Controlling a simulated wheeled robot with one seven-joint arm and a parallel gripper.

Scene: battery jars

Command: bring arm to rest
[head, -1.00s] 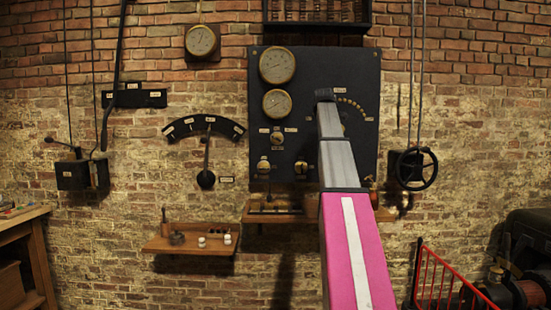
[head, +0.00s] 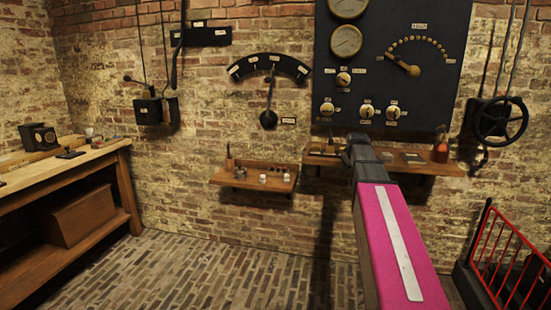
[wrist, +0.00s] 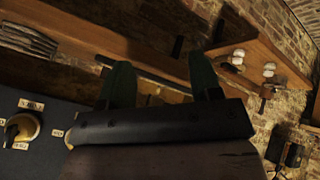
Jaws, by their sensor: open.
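My arm, with its pink and white cover, reaches in from the bottom right of the head view. Its dark end (head: 360,150) is in front of the lower edge of the black panel (head: 440,90) and the right wall shelf (head: 443,166). My gripper's fingers are not clear there. In the wrist view my gripper (wrist: 161,80) shows two dark green fingers, apart, with nothing visible held between them. Behind the fingers is a wooden shelf edge (wrist: 90,32). I cannot tell how near the fingers are to it.
A small shelf (head: 253,181) with little jars is left of my arm. A handwheel (head: 500,120) and red railing (head: 515,250) are on the right. A workbench (head: 60,170) stands on the left. The brick floor (head: 200,270) between is clear.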

